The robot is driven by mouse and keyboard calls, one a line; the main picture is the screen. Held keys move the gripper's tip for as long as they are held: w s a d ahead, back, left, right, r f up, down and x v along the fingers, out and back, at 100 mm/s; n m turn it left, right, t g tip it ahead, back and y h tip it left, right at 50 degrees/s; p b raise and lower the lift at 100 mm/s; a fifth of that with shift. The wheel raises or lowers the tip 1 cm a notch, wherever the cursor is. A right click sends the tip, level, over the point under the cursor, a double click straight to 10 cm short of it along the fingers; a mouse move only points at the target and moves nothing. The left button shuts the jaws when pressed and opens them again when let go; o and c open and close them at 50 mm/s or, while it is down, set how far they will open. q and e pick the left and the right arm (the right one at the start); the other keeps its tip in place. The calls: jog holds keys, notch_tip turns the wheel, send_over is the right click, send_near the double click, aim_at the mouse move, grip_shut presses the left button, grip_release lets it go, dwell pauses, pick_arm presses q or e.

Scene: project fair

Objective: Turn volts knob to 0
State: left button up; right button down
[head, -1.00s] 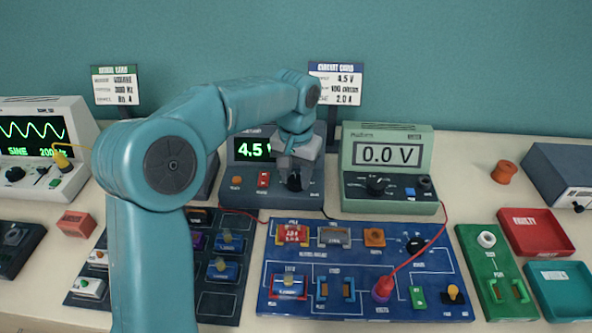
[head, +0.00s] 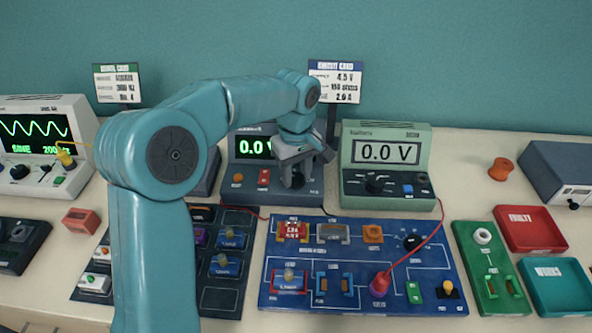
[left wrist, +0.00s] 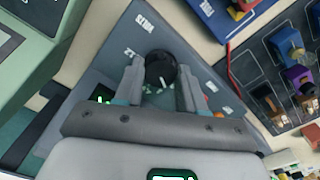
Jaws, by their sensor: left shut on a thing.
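The dark power supply (head: 232,195) stands at the back of the table, left of the multimeter. Its green display (head: 254,147) reads 0.0, with the right end of the readout hidden by my arm. The black volts knob (head: 297,182) is on its front panel; in the left wrist view the knob (left wrist: 161,66) shows a white pointer line. My left gripper (head: 292,165) comes down over the panel and is shut on the knob, with a finger on each side of it. My right gripper is not in view.
The green multimeter (head: 387,142) reads 0.0 V. A blue circuit board (head: 340,255) with a red lead lies in front. A red switch (head: 264,176) and an orange button (head: 238,178) sit on the supply left of the knob. Red (head: 530,229) and teal (head: 556,287) trays lie at right.

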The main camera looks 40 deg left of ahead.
aim_at(296, 176)
pick_arm(q)
jog(key=shift+w+r+n, duration=0.1)
jog(key=shift+r+n, duration=0.1)
jog(key=shift+n, duration=1.3)
jog(key=o, duration=0.9)
jog(key=shift+o, duration=0.8)
jog(key=shift+f, duration=0.1)
notch_tip(296, 176, up, 12)
jog(key=p, duration=0.1)
jog(key=shift+p, duration=0.35)
